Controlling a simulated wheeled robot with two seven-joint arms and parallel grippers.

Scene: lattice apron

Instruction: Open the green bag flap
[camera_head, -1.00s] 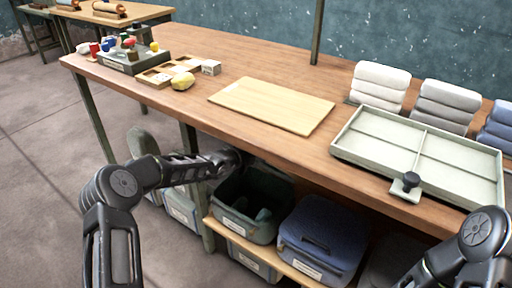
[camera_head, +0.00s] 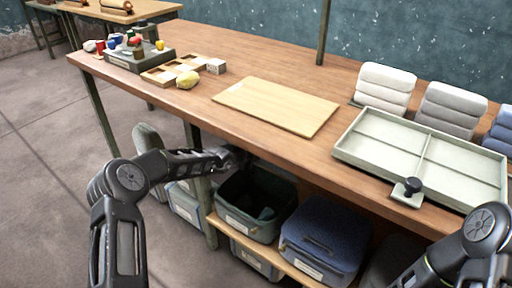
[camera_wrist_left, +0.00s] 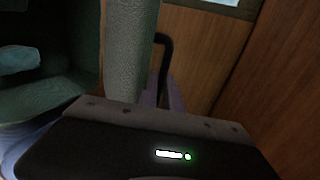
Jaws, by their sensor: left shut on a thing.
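The green bag (camera_head: 243,225) stands on the low shelf under the table. Its top is open in the head view, with a dark inside and a teal thing (camera_head: 266,214) in it. My left gripper (camera_head: 236,157) is at the bag's back edge, under the table edge, its fingertips hard to see. In the left wrist view a grey-green flap (camera_wrist_left: 130,45) stands upright between the jaws, with a black handle loop (camera_wrist_left: 166,45) beside it. My left gripper (camera_wrist_left: 150,95) is shut on this flap. The bag's inside shows at left. My right arm is at lower right; its gripper is out of view.
A blue bag (camera_head: 324,240) stands close to the right of the green bag. The wooden table (camera_head: 290,150) overhangs the shelf close above my left gripper. A pale divided tray (camera_head: 385,150) and a board (camera_head: 276,106) lie on the table. Floor at left is clear.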

